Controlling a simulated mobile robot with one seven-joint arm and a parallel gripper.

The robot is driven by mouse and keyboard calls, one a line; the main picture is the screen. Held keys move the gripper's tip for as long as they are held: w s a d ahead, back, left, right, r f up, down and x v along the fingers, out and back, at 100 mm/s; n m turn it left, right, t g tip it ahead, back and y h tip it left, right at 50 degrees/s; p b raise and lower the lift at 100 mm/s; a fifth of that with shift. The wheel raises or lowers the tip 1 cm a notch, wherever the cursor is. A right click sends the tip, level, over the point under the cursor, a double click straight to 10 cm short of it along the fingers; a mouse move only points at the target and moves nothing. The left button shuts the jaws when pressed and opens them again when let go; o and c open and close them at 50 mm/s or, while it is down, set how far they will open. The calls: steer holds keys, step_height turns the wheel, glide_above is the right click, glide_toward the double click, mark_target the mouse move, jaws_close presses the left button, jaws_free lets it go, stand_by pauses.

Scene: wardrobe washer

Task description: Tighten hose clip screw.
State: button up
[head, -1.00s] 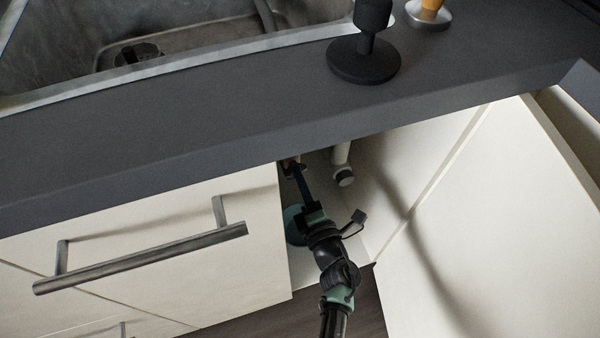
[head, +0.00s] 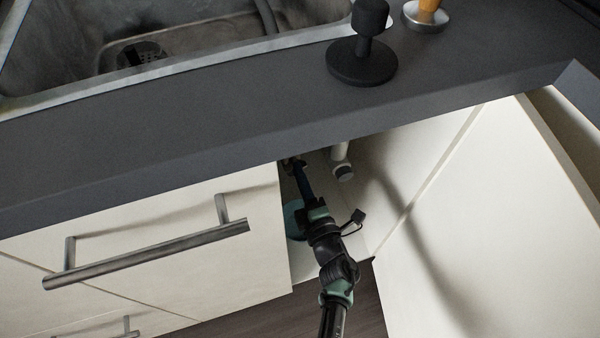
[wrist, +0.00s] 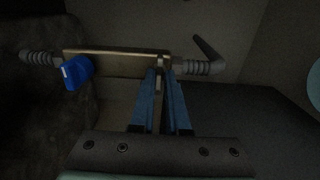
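My gripper (wrist: 161,76) has two blue fingers. In the wrist view their tips are close together at the right end of a tan, brass-like bar (wrist: 115,62). A thin pale strip (wrist: 157,100) shows between the fingers. I cannot tell whether they grip it. Grey ribbed hose ends (wrist: 40,58) stick out on the left and right of the bar. A blue lever (wrist: 77,72) sits at its left end. The clip screw cannot be made out clearly; the fingertips and dark hide that spot. In the head view my gripper (head: 303,178) reaches into the open cabinet under the counter.
The counter edge (head: 230,155) hangs above my arm. A closed drawer front (head: 150,235) is on the left, an open door (head: 480,220) on the right. A white pipe with a grey cap (head: 345,172) hangs right of my gripper. A teal round thing (head: 294,217) sits behind my arm.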

steer(key=o, duration=0.4)
steer(key=shift+c, duration=0.2)
steer(key=p+v, duration=0.3)
steer(key=v, duration=1)
